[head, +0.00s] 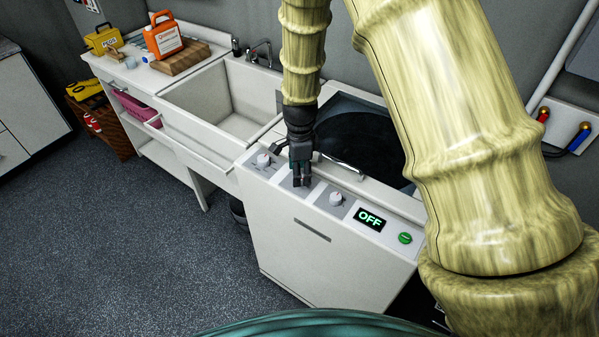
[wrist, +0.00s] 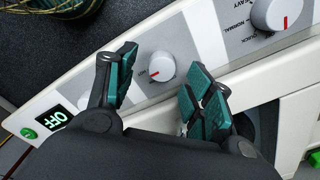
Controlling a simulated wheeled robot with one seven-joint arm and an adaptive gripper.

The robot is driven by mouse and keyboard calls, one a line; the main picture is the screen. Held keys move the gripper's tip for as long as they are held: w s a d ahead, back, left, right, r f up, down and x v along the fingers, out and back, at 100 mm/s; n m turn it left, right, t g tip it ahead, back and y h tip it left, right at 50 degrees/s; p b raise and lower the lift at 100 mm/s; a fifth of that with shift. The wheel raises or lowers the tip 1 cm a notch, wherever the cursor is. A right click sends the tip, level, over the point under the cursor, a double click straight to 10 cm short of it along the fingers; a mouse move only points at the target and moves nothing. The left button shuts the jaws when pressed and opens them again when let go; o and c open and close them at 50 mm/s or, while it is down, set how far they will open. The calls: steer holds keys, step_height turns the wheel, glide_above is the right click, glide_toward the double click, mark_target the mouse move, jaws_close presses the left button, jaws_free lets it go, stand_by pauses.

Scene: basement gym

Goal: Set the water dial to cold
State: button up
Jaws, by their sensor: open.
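The white washing machine (head: 305,250) has a sloped control panel with a row of dials. My gripper (head: 301,182) points down over the middle of the panel and hides the dial there in the head view. In the wrist view, my gripper (wrist: 162,72) is open, with one teal-padded finger on each side of a white dial (wrist: 160,66). The dial's red mark points to the lower left of that picture. I cannot tell whether the fingers touch it.
A left dial (head: 264,160), a right dial (head: 336,198), an OFF display (head: 370,218) and a green button (head: 405,238) share the panel. The left dial's labels include HEAVY and NORMAL. A sink (head: 215,105) adjoins the washer. A lid handle (head: 340,166) is close behind my gripper.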

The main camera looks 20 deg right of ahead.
steer(key=shift+w+f, duration=0.25)
steer(key=shift+f, duration=0.85)
steer(key=shift+s, duration=0.1)
steer(key=shift+s, duration=0.1)
steer(key=c, duration=1)
